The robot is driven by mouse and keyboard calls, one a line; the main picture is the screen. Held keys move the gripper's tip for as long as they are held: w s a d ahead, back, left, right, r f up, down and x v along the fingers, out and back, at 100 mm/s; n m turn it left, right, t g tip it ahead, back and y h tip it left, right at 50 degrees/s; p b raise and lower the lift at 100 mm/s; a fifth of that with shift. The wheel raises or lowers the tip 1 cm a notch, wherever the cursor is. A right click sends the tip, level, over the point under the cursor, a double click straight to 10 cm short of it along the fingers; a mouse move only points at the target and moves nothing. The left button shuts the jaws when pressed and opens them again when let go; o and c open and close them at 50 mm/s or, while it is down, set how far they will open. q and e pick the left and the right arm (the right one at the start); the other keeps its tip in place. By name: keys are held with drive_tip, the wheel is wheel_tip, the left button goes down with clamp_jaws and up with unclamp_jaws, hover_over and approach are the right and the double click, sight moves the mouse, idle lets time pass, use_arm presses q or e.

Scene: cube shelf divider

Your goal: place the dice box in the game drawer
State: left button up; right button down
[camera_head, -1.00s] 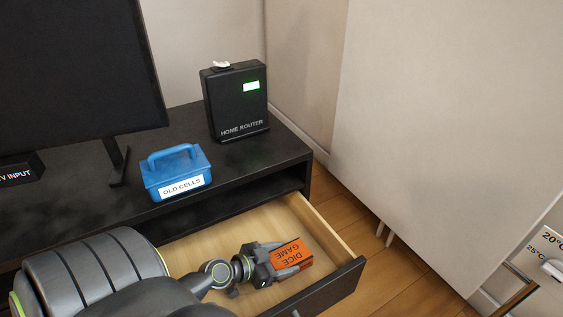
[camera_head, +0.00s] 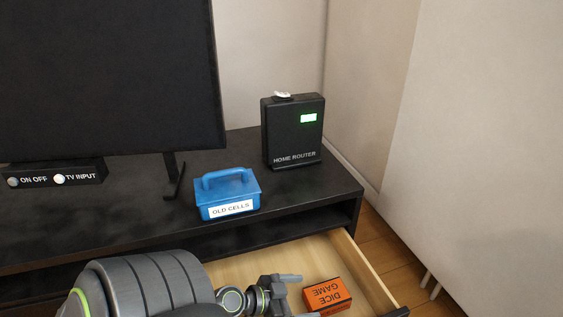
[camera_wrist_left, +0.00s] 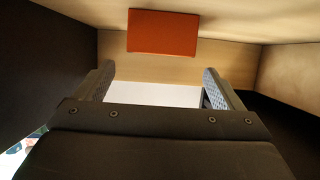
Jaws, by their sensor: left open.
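The orange dice box (camera_head: 327,294), labelled "DICE GAME", rests inside the open game drawer (camera_head: 368,270). It also shows in the left wrist view (camera_wrist_left: 162,32), beyond the fingertips. My left gripper (camera_head: 300,296) is open and empty, low in the drawer just left of the box and apart from it. In the left wrist view the two fingers (camera_wrist_left: 155,85) stand wide with nothing between them. The drawer's front is mostly cut off by the bottom edge of the head view. My right gripper is not in view.
The black TV stand (camera_head: 110,219) holds a blue "OLD CELLS" box (camera_head: 228,193), a black home router (camera_head: 293,131), a TV (camera_head: 105,75) and a button panel (camera_head: 55,175). The stand's top edge overhangs the back of the drawer. A white panel (camera_head: 490,150) stands at right.

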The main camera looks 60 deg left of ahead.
use_arm(q)
drive_tip(key=v, duration=0.1)
drive_tip(key=b+v, duration=0.1)
drive_tip(key=v, duration=0.1)
drive_tip(key=b+v, duration=0.1)
drive_tip(key=shift+s+a+f, duration=0.1)
drive_tip(key=shift+s+f, duration=0.1)
drive_tip(key=shift+s, duration=0.05)
drive_tip(key=shift+s+a+r+b, duration=0.15)
drive_tip(key=shift+s+r+b, duration=0.2)
drive_tip(key=shift+s, duration=0.2)
drive_tip(key=shift+s+r, duration=0.25)
drive_tip(key=shift+s, duration=0.05)
